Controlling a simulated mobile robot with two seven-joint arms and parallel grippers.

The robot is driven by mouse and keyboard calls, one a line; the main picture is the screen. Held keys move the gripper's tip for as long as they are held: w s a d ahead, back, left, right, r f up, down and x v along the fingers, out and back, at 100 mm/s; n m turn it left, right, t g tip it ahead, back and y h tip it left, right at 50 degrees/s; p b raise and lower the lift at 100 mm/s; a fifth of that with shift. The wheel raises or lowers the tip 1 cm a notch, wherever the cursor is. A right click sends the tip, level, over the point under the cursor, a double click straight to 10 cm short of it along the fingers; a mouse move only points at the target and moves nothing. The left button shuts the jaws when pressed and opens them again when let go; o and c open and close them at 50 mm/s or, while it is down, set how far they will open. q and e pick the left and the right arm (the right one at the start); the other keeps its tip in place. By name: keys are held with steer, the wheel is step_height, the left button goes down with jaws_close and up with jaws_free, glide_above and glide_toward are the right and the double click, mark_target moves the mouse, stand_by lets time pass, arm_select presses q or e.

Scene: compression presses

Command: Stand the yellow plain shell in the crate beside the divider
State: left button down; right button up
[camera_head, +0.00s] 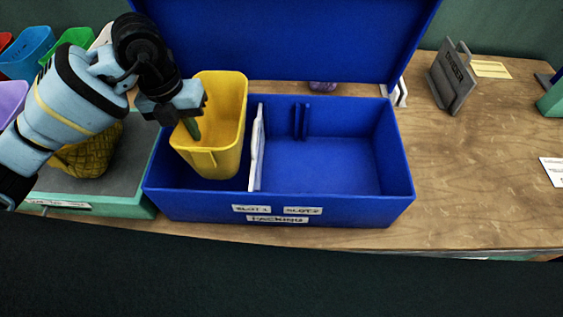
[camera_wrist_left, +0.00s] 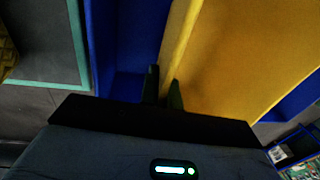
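The yellow plain shell (camera_head: 222,115) is an open-topped, tapered bin. It stands roughly upright in the left compartment of the blue crate (camera_head: 330,208), its top well above the rim. The white divider (camera_head: 257,150) stands just to its right. My left gripper (camera_head: 188,122) is at the shell's left wall, one finger inside and one outside. The left wrist view shows the fingers (camera_wrist_left: 163,92) closed on the wall of the shell (camera_wrist_left: 245,50). Whether the shell's base touches the crate floor is hidden. My right gripper is not in view.
The crate's right compartment (camera_head: 330,168) is empty, and its blue lid (camera_head: 290,40) stands open behind. A yellow textured piece (camera_head: 90,155) lies on a grey, green-edged platform at left. Coloured bins (camera_head: 25,50) stand behind it. A grey labelled block (camera_head: 452,78) stands right on the wooden table.

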arm_select(q)
steer(key=shift+s+r, duration=0.15)
steer(key=shift+r, duration=0.1)
steer(key=shift+f, duration=5.05)
steer(key=shift+f, duration=0.2)
steer(key=c, duration=1.6)
jaws_free()
steer(key=r, duration=0.4)
steer(key=a+r, duration=0.1)
steer(key=r, duration=0.7)
steer(key=shift+a+r, duration=0.2)
steer(key=shift+a, duration=0.05)
